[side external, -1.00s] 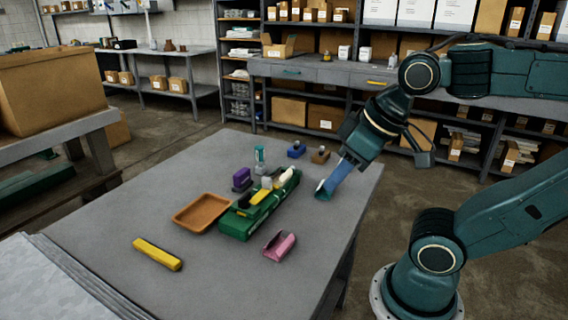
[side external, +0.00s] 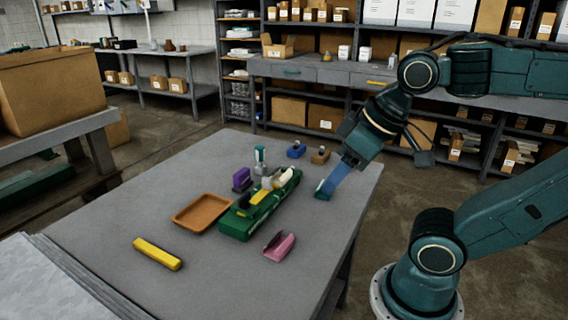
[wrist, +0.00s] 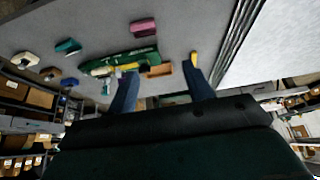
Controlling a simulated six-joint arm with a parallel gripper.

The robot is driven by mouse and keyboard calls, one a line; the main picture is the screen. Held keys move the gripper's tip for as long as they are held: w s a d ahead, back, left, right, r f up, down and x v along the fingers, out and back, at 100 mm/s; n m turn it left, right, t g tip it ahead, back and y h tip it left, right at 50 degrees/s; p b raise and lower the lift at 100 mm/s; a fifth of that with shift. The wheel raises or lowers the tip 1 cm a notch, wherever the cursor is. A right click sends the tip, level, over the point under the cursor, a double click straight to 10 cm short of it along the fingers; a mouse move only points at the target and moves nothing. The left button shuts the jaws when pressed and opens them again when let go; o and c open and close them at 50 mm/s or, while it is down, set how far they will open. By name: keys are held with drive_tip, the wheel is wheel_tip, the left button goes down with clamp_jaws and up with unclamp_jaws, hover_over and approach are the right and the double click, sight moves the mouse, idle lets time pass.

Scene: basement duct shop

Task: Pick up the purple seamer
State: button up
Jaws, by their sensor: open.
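The purple seamer (side external: 241,179) stands on the grey table, just behind the left part of the green toolbox (side external: 240,222) in the side view. I cannot make it out clearly in the wrist view. My gripper (side external: 331,186) is above the table's right side, to the right of the toolbox and well apart from the seamer. In the wrist view my gripper's two blue fingers (wrist: 160,68) are spread, with nothing held between them.
An orange tray (side external: 202,213), a yellow bar (side external: 157,254) and a pink piece (side external: 279,246) lie around the toolbox. A teal piece (side external: 322,195) lies by my fingertips in the side view. Blue (side external: 296,150) and brown (side external: 320,155) blocks sit behind. The table's front is clear.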

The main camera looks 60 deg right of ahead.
drive_tip(key=w+d+r+n+g, duration=0.1)
drive_tip(key=w+d+r+n, duration=0.15)
drive_tip(key=w, duration=0.35)
drive_tip(key=w+d+r+n, duration=0.1)
drive_tip(key=w+r+n, duration=0.1)
drive_tip(key=w+r, duration=0.3)
drive_tip(key=n+g, duration=0.5)
drive_tip(key=n, duration=0.9)
hover_over(241, 171)
drive_tip(key=shift+m, duration=0.25)
drive_tip(key=shift+d+f, duration=0.2)
drive_tip(key=shift+f, duration=13.05)
drive_tip(key=shift+f, duration=0.1)
drive_tip(key=shift+a+f, duration=0.15)
drive_tip(key=shift+f, duration=2.35)
